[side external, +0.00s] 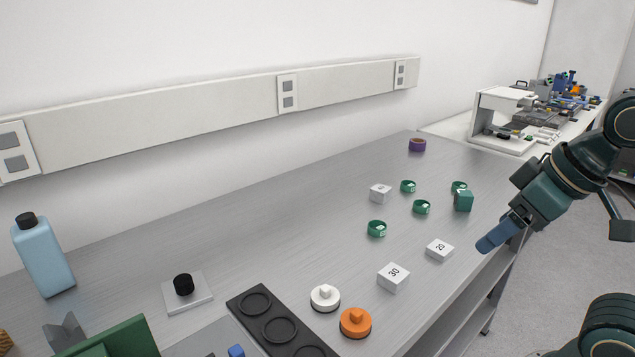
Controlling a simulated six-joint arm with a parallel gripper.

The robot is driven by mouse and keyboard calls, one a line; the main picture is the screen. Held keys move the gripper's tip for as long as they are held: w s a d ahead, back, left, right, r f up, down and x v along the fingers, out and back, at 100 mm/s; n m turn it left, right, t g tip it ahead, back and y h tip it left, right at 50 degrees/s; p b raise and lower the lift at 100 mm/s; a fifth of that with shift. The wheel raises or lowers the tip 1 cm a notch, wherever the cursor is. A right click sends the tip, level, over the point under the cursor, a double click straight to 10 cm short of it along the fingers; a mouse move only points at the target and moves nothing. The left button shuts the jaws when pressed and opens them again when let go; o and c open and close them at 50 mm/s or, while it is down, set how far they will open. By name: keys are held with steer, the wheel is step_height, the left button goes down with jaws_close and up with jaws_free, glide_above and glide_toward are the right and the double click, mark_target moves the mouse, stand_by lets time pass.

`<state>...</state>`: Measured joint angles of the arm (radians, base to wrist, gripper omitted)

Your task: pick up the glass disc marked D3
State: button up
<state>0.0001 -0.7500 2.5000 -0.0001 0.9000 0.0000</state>
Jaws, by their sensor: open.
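Several small round green-rimmed pieces with pale labels lie on the grey bench: one at the front (376,229), one in the middle (421,207), one at the back (408,186) and one at the right (459,187), partly hidden behind a green block (463,201). Their labels are too small to read, so I cannot tell which is D3. My gripper (487,244) has blue fingers and is at the right, near the bench's front edge, apart from all of these pieces. It is open, and nothing shows between its fingers.
White blocks marked 30 (393,278) and 20 (439,250) and another white block (380,194) stand near the green pieces. White (325,298) and orange (355,323) knobbed discs sit beside a black tray (238,300) with round recesses. A blue bottle (43,260) stands far left.

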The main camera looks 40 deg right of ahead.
steer(key=w+d+r+m+g+y, duration=0.1)
steer(key=w+d+r+m, duration=0.1)
steer(key=w+m, duration=0.5)
steer(key=w+d+r+m+g+y, duration=0.15)
steer(key=w+m, duration=0.25)
steer(key=w, duration=0.8)
steer(key=w+d+f+m+g+y, duration=0.1)
steer(key=w+d+f+m, duration=0.4)
steer(key=d, duration=0.3)
steer(key=w+d+f+m+y, duration=0.1)
steer(key=w+d+f+m, duration=0.4)
steer(key=w+d+f, duration=0.1)
steer(key=shift+d+f+m+g, duration=0.3)
steer(key=shift+d+f+g, duration=0.05)
steer(key=shift+d, duration=0.55)
steer(key=shift+f, duration=0.1)
glide_toward(377, 229)
steer(key=shift+w+f, duration=0.35)
steer(key=shift+f, duration=0.45)
steer(key=shift+w+f, duration=0.35)
steer(key=shift+f, duration=0.45)
